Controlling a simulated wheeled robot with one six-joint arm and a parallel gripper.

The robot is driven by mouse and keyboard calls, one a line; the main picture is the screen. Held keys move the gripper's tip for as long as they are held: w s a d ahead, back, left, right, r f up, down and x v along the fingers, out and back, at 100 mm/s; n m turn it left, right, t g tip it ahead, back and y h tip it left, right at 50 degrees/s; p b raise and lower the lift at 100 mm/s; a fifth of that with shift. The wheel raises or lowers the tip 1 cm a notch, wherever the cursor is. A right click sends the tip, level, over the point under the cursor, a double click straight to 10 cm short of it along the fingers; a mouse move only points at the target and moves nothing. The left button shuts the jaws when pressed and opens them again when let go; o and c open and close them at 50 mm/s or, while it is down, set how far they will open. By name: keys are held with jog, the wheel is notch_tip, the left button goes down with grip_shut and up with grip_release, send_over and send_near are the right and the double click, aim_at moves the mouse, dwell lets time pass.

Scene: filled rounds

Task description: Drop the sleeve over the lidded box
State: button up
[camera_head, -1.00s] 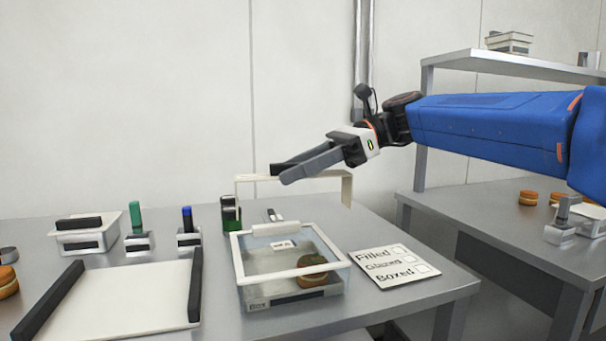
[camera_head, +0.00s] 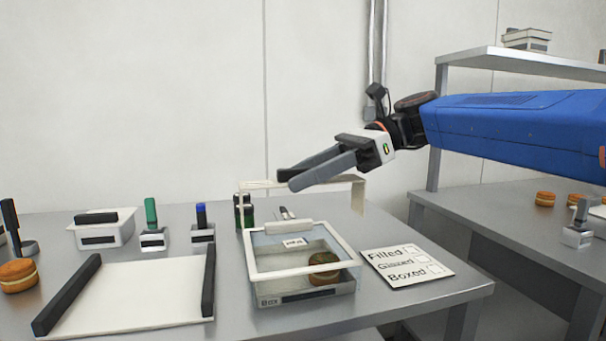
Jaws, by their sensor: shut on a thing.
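The lidded box (camera_head: 303,296) stands on the table at the front middle. It has clear sides and a white-rimmed clear lid with a white handle bar at its back. A brown filled round (camera_head: 324,268) shows inside at the right. The sleeve (camera_head: 345,183) is a thin cream band bent like an upside-down U. My gripper (camera_head: 286,182) is shut on the top strip of the sleeve and holds it above and behind the box. The sleeve looks level. The fingers hide part of its top, and I cannot tell its exact height above the table.
A white board with black side bars (camera_head: 130,300) lies left of the box. A checklist card (camera_head: 407,266) lies right of it. Green (camera_head: 152,228) and blue (camera_head: 202,225) stamps, a white tub (camera_head: 104,232) and dark green jars (camera_head: 245,212) stand behind. A second table holds rounds (camera_head: 545,199).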

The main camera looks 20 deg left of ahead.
aim_at(303, 257)
jog(key=shift+f, duration=0.15)
jog(key=shift+f, duration=6.7)
jog(key=shift+f, duration=0.3)
jog(key=o, duration=1.1)
jog(key=shift+c, duration=0.5)
jog(key=shift+o, duration=1.1)
jog(key=shift+r, duration=3.75)
